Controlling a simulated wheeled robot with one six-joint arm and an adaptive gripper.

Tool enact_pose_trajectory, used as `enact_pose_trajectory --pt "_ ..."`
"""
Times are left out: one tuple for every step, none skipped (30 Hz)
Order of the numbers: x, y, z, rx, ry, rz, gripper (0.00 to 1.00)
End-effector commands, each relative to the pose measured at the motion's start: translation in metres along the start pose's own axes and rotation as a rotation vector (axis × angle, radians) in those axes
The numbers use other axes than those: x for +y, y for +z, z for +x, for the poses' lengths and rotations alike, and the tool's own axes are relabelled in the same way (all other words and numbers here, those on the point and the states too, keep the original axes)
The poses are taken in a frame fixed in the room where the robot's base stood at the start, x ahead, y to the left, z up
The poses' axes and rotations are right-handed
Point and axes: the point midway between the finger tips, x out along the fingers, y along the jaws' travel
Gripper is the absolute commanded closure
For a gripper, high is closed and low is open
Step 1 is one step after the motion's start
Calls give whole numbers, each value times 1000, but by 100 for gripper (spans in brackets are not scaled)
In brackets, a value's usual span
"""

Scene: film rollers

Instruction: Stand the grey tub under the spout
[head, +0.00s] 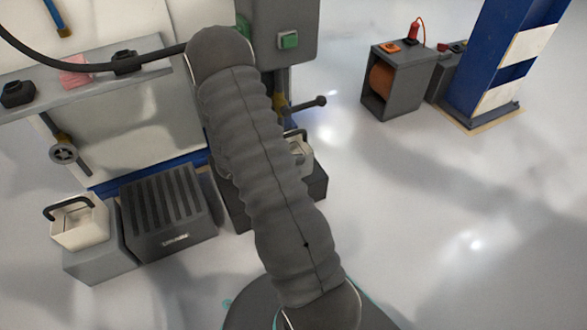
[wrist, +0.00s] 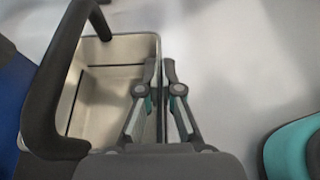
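A light grey tub (wrist: 108,50) with a dark arched handle (wrist: 66,75) fills the left of the wrist view, and its inside looks empty. My gripper (wrist: 160,68) has one finger on each side of the tub's right wall, nearly together, and looks shut on it. In the head view the tub (head: 303,155) shows in part beside my arm, close to a dark block (head: 317,183) below the machine. My arm hides the rest of it and my gripper there. A valve with a dark lever (head: 308,104) is above the tub. The spout's mouth is hidden.
A similar cream tub (head: 80,226) stands on a grey box (head: 100,262) at left, beside a dark ribbed box (head: 168,212). A handwheel valve (head: 63,153) is above. A grey cabinet (head: 398,85) and blue post (head: 500,60) are at right. Floor between is clear.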

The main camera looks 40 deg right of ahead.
Motion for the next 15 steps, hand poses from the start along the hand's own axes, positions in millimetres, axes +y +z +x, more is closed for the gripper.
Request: enact_pose_trajectory --pt "4 -4 0 -1 0 0 100" --pt "6 -5 -1 -1 -1 0 100" --pt "8 -6 -1 -1 -1 0 100" --pt "9 -7 -1 -1 -1 1 100" --pt "10 -8 -1 -1 -1 1 100" --pt "10 -10 0 -1 -1 0 100" --pt "10 -12 0 -1 -2 0 100" --pt "10 -14 2 -1 -2 -1 100" --pt "9 -19 4 -1 -3 -2 100" --pt "9 -23 5 -1 -3 -1 100" --pt "9 -27 7 -1 -3 -1 100" --pt "9 -32 9 -1 -3 -2 100" --pt "8 -36 11 -1 -3 -3 100" --pt "9 -40 12 -1 -3 -2 100" --pt "9 -43 14 -1 -2 -1 100"
